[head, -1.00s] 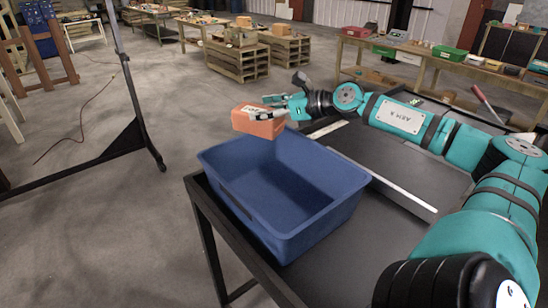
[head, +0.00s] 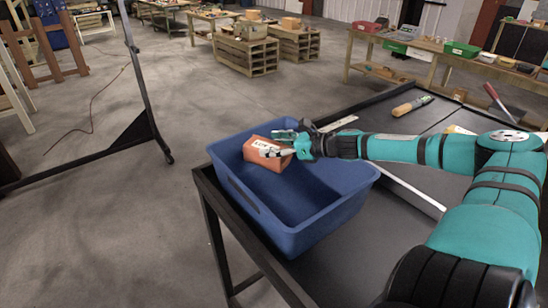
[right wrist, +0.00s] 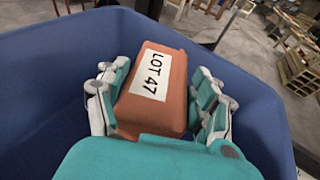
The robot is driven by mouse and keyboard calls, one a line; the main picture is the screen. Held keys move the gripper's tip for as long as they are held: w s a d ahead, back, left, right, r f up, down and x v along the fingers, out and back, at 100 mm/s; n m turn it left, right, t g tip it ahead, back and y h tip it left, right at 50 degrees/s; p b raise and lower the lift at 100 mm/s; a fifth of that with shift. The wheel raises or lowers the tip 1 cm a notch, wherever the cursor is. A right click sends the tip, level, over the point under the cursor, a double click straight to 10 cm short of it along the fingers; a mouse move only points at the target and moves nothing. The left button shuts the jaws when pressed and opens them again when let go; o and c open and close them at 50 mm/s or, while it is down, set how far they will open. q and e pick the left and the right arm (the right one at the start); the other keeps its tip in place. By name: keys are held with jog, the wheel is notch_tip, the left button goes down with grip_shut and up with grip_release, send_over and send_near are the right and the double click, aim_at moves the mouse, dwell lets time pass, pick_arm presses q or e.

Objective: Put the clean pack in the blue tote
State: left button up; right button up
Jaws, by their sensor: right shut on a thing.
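The pack is an orange-brown block (head: 265,156) with a white label. In the right wrist view the pack (right wrist: 158,98) reads "LOT 47" on its label. My right gripper (head: 284,146) is shut on the pack, with one finger on each side of it in the wrist view (right wrist: 160,100). The blue tote (head: 325,214) is empty apart from the held pack, which is at the tote's far left part, inside or just above its rim. Whether the pack touches the tote floor is hard to tell. My left gripper is not in view.
The tote stands at the left corner of a dark table (head: 400,232). A tool with a wooden handle (head: 411,106) lies on the table's far part. A black stand (head: 143,90) rises from the floor at left. Workbenches stand at the back.

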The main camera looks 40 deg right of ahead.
jog(key=shift+f+b, duration=0.3)
jog(key=shift+f, duration=0.15)
notch_tip(320, 180, down, 3)
jog(key=shift+r+b, duration=0.1)
jog(key=shift+b, duration=1.1)
jog(key=shift+f+b, duration=0.45)
jog(key=shift+f, duration=0.1)
jog(key=o, duration=1.6)
jog(key=shift+s, duration=0.1)
